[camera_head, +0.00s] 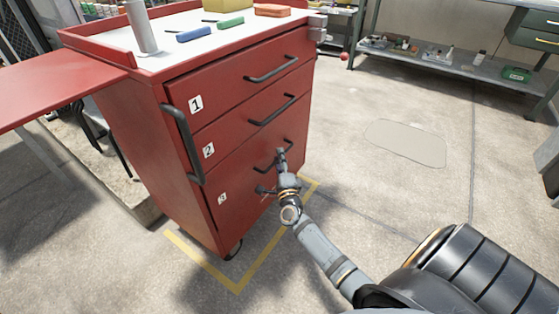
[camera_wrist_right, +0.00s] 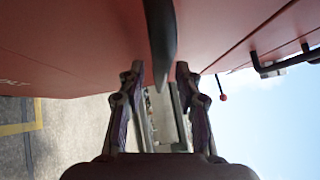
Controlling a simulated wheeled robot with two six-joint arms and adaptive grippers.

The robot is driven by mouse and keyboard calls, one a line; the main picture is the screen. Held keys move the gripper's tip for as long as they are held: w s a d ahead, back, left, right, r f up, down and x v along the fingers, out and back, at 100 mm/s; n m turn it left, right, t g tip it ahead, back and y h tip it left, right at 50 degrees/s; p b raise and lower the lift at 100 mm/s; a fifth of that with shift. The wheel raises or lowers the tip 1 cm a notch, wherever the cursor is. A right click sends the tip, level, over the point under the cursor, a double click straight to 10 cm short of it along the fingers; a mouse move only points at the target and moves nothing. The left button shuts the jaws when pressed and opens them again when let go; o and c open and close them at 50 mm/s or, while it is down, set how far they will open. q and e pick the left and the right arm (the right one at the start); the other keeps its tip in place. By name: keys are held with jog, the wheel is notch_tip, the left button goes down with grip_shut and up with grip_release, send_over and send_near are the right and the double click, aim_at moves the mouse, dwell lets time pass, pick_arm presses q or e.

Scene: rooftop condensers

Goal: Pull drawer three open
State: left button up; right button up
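Drawer three (camera_head: 238,196) is the lowest drawer of the red cabinet, marked with a white 3 label. Its front looks flush with the cabinet. Its dark bar handle (camera_head: 264,164) is partly hidden by my right gripper (camera_head: 272,171), which is at the drawer front. In the right wrist view the dark handle (camera_wrist_right: 160,40) lies between the two spread fingers of the right gripper (camera_wrist_right: 160,72). A gap shows on each side of the handle, so the gripper is open around it and not clamped. My left gripper is not in view.
Drawers one (camera_head: 240,88) and two (camera_head: 245,125) above look shut. A side handle (camera_head: 182,145) is on the cabinet's left. Yellow floor tape (camera_head: 238,288) runs around its base. A workbench shelf (camera_head: 450,65) stands at the back right. The floor in front is clear.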

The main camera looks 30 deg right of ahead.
jog(key=shift+w+d, duration=0.1)
jog(key=shift+w, duration=0.15)
jog(key=shift+c, duration=0.3)
grip_shut()
